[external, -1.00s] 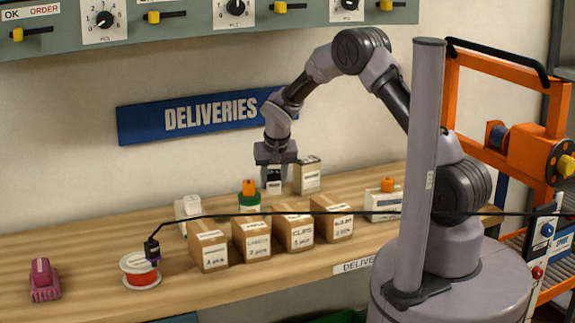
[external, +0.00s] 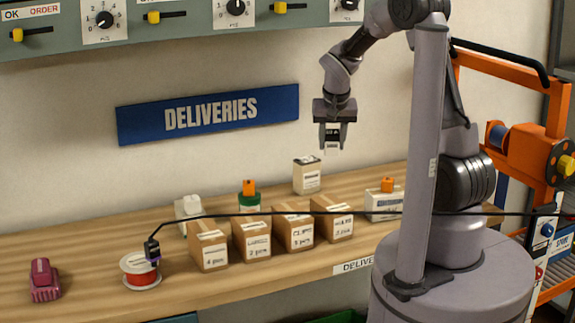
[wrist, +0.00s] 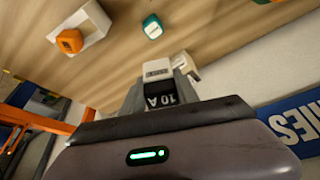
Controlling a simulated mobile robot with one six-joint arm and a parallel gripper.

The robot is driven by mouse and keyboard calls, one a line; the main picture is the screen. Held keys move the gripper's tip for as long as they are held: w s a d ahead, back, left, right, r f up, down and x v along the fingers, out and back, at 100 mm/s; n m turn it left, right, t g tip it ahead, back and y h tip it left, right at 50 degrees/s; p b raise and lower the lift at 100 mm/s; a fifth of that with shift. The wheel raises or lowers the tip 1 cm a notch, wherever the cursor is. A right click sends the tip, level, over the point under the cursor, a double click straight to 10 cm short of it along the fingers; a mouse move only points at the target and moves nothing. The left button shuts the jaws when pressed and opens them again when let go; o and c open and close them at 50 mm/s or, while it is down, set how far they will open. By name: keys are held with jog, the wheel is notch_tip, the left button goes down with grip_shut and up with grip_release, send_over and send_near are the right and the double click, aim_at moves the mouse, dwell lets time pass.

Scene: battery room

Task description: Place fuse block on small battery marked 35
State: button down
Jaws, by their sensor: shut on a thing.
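My gripper (external: 333,143) is raised above the bench, its jaws shut on a small pale-and-black block, the fuse block (external: 332,138). Below and left of the gripper in the external view, a cream box with a dark top (external: 307,176) stands at the back of the bench. Its label is too small to read. No mark "35" is legible, so I cannot tell which thing is the small battery.
Several brown cartons (external: 294,228) stand in a row along the front. Behind them are a white block (external: 187,207) and a green item with an orange top (external: 249,198). A white box with an orange piece (external: 384,206) stands right. A black cable (external: 240,215) crosses in front.

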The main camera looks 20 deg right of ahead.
jog(key=w, duration=0.4)
jog(key=w+f, duration=0.1)
jog(key=w, duration=0.9)
jog(key=shift+f, duration=0.4)
notch_tip(320, 180, down, 4)
jog(key=shift+r+b, duration=0.2)
jog(key=shift+b, duration=1)
jog(key=shift+r, duration=0.1)
jog(key=shift+f+b, duration=0.4)
jog(key=shift+f, duration=0.2)
jog(key=c, duration=0.9)
grip_release()
